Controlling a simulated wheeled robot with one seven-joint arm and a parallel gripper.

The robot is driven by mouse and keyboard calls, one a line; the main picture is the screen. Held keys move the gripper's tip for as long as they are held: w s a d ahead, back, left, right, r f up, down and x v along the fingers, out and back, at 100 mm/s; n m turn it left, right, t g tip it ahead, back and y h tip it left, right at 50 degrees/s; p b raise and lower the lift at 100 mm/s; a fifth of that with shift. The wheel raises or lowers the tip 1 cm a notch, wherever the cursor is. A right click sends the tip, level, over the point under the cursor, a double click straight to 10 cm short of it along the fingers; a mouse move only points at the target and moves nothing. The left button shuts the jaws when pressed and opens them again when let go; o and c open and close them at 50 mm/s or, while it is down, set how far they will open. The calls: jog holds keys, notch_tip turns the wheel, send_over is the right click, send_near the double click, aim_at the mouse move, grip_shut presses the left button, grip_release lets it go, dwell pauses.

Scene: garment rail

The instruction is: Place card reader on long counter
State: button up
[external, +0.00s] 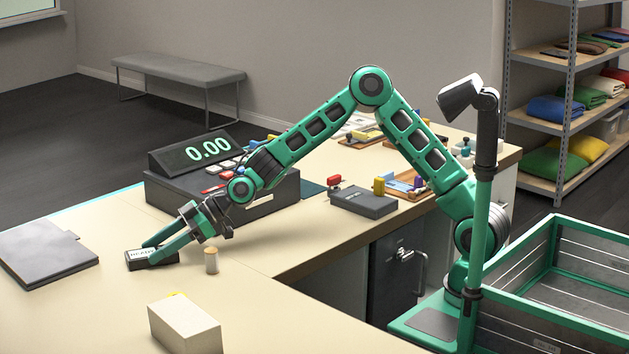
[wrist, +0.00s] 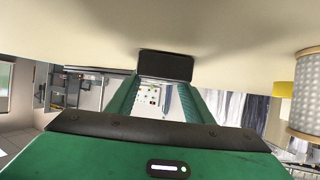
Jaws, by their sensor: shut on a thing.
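The card reader (external: 150,258) is a small dark device with a light screen, low over the long counter (external: 110,310) in the external view. My gripper (external: 160,250) is shut on it, with green fingers on either side. In the wrist view the card reader (wrist: 165,66) shows as a dark block between the fingertips, close against the pale counter surface. I cannot tell whether it touches the counter.
A cork-like cylinder (external: 211,260) stands just right of my gripper. A cream box (external: 184,325) is nearer the front, and a grey folder (external: 45,252) lies at left. A cash register (external: 200,180) stands behind. The counter between folder and box is clear.

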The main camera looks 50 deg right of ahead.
jog(key=o, duration=1.2)
jog(key=shift+r, duration=0.1)
jog(key=v, duration=1.2)
